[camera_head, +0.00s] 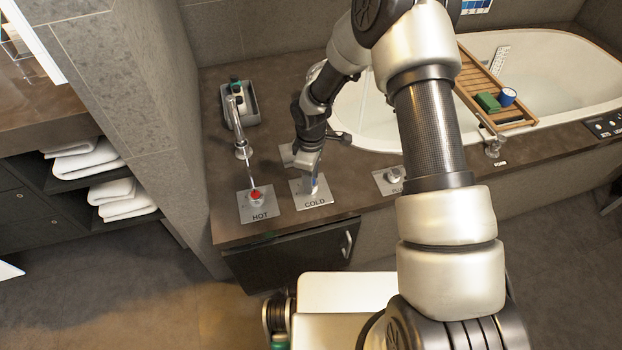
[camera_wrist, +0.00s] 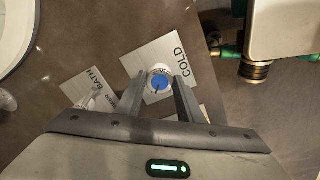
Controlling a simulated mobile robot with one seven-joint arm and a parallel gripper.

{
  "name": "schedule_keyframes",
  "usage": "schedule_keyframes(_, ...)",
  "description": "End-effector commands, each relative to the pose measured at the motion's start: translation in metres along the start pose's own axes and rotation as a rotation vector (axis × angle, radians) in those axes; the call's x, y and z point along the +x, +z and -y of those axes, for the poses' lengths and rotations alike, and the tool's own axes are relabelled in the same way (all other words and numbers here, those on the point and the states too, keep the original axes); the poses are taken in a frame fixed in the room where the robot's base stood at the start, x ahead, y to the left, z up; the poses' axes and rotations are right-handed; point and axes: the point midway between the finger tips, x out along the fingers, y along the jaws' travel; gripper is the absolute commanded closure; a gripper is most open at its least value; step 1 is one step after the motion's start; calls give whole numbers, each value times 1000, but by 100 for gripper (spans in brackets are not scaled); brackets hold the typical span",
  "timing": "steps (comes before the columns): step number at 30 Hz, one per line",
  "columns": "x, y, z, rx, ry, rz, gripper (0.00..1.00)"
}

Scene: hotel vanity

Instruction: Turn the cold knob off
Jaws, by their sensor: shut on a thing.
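The cold knob (camera_wrist: 159,82) has a blue cap with a dark pointer mark and sits on a silver plate lettered COLD (camera_wrist: 151,61). In the head view the same COLD plate (camera_head: 318,200) lies on the brown counter, with the knob mostly hidden by my gripper. My gripper (camera_head: 313,185) comes down over this plate. In the wrist view its two fingers (camera_wrist: 157,87) reach to either side of the knob and are shut on it.
The HOT plate with a red-capped knob (camera_head: 256,195) is left of the cold one. A faucet (camera_head: 242,140), a grey caddy (camera_head: 240,104) and the bathtub (camera_head: 560,75) with a wooden tray (camera_head: 487,88) stand behind.

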Motion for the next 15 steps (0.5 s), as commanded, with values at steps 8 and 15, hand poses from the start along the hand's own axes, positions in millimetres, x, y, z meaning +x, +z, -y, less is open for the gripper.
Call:
schedule_keyframes(8,0,-1,0,260,2,-1,89)
schedule_keyframes(15,0,-1,1,477,1,-1,89)
